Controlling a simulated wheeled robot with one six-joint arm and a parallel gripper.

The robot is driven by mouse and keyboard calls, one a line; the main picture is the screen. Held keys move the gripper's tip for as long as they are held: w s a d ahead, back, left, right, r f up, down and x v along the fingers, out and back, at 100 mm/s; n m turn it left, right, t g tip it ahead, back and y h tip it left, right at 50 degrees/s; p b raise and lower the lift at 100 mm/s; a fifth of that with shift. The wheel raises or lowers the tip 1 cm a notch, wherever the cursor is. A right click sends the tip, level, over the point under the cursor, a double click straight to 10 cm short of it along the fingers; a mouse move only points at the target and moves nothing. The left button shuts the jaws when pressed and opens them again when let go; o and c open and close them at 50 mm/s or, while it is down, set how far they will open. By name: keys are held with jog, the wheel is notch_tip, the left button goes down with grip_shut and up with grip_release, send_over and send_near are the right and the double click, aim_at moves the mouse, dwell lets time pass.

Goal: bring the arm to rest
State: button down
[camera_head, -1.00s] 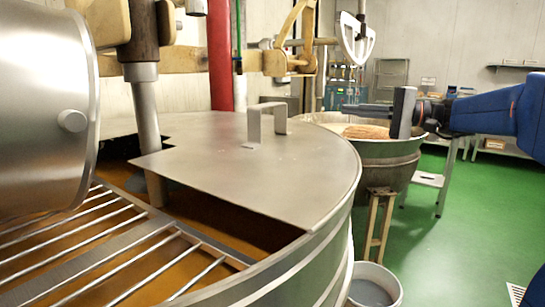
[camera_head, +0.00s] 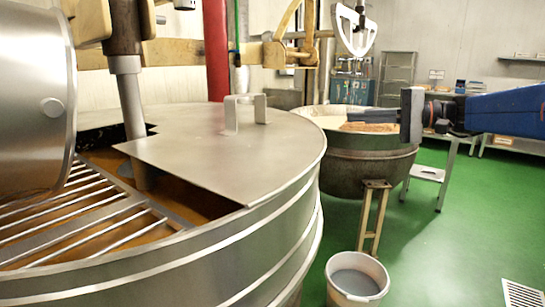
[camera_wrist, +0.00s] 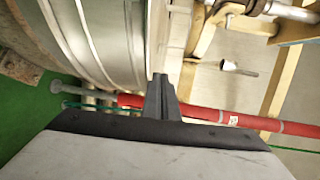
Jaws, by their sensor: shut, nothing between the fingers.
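My gripper (camera_head: 352,116) shows at the right of the head view, at the end of my blue arm. Its dark fingers point left, level, and overlap the far bowl in the picture; I cannot tell the gap between them. In the wrist view my gripper (camera_wrist: 160,82) is shut and empty, its fingers together. Beyond them lie a curved steel vessel wall (camera_wrist: 100,40) and a red pipe (camera_wrist: 205,112).
The large steel kettle (camera_head: 240,250) with its flat lid (camera_head: 225,150) and handle fills the left. A bowl on a stand (camera_head: 365,170) is behind it. A bucket (camera_head: 357,280) stands on the green floor (camera_head: 450,240), open at right. A white paddle (camera_head: 355,32) hangs above.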

jog(key=s+a+f+n+g+h, duration=0.15)
jog(key=s+f+h, duration=0.25)
jog(key=s+f, duration=0.45)
jog(key=s+a+f+g+h, duration=0.1)
jog(key=s+a+f+h, duration=0.15)
jog(key=s+f, duration=0.65)
jog(key=s+d+f+n+h, duration=0.1)
jog(key=s+d+f+h, duration=0.3)
jog(key=f, duration=0.4)
jog(key=s+d+f+n+t+h, duration=0.1)
jog(key=s+d+f+n+h, duration=0.1)
jog(key=s+d+f+h, duration=0.3)
jog(key=shift+s+d+f, duration=0.7)
jog(key=shift+s+f, duration=0.75)
jog(key=shift+s, duration=0.6)
